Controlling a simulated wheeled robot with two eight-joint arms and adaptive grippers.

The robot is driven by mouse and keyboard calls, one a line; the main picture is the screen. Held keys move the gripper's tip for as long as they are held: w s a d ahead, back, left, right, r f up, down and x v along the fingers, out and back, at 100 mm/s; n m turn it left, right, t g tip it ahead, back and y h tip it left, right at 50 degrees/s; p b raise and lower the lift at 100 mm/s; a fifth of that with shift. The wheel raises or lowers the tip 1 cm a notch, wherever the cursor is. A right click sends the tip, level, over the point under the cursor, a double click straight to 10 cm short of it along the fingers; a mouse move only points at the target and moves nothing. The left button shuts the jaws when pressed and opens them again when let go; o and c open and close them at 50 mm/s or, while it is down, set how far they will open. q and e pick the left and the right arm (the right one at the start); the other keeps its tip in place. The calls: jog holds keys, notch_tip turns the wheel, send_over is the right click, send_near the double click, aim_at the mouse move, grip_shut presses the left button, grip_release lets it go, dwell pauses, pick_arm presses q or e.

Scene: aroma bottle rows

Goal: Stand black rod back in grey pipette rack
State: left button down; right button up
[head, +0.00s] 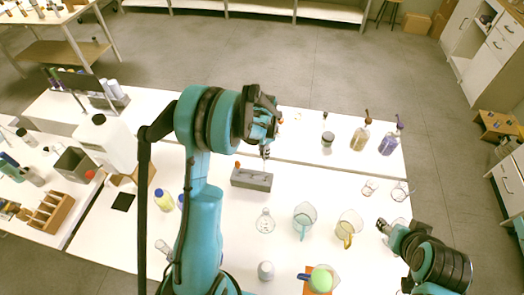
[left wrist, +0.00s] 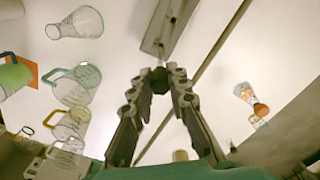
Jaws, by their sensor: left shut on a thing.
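The grey pipette rack (head: 252,180) stands on the white table near the middle of the head view. It also shows at the top of the left wrist view (left wrist: 155,40). In the left wrist view my left gripper (left wrist: 160,82) is shut on the black rod (left wrist: 160,80), of which only a short dark part shows between the fingertips. Whether the rod's lower end touches the rack is hidden. My right gripper (head: 383,226) is low at the right, away from the rack; its jaws are too small to judge.
A conical flask (head: 265,222), a clear jug (head: 304,218) and a yellow-handled jug (head: 348,230) stand right of and nearer than the rack. Brown (head: 360,138) and purple pump bottles (head: 389,142) stand at the back right. Bare table lies directly right of the rack.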

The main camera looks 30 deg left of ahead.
pick_arm(q)
jog(key=shift+w+d, duration=0.2)
jog(key=shift+w, duration=0.15)
jog(key=shift+s, duration=0.1)
jog(key=shift+b, duration=0.3)
jog(key=shift+f+b, duration=1.75)
jog(key=shift+f, duration=0.15)
jog(key=shift+f+b, duration=0.45)
jog(key=shift+b, duration=0.15)
